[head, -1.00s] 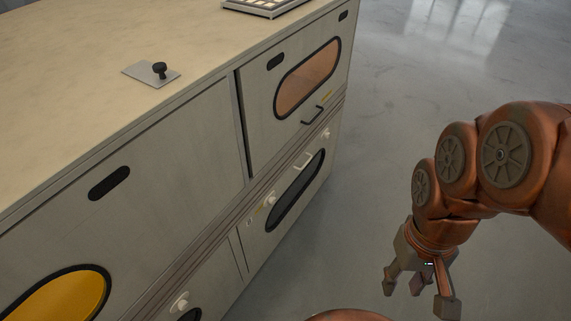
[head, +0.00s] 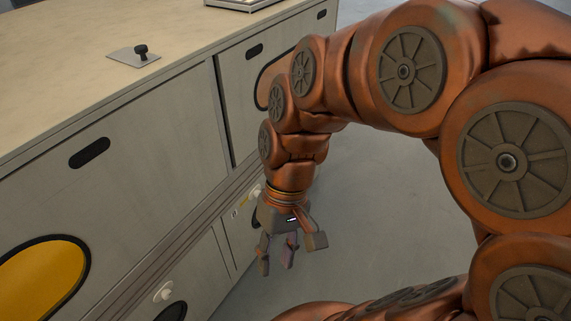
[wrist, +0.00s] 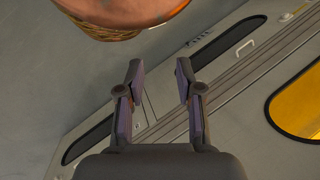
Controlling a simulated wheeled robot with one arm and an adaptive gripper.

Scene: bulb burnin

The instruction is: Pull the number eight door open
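My gripper (head: 277,266) hangs open and empty in front of the cabinet's lower row, apart from it. In the wrist view its two fingers (wrist: 158,72) are spread with nothing between them. No number eight is readable, so I cannot tell which door bears it. A lower door with a dark oval window (wrist: 228,48) and a pale bar handle (wrist: 244,48) shows beyond the fingers, upper right in the wrist view. In the head view my arm hides most of the lower right door; a pale knob (head: 256,191) shows beside the arm.
The upper right door (head: 229,100) is partly behind my arm. A yellow oval window (head: 40,280) is at lower left, with another pale knob (head: 163,293) below. A plate with a black knob (head: 140,53) sits on the cabinet top. Grey floor (head: 375,210) is open at right.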

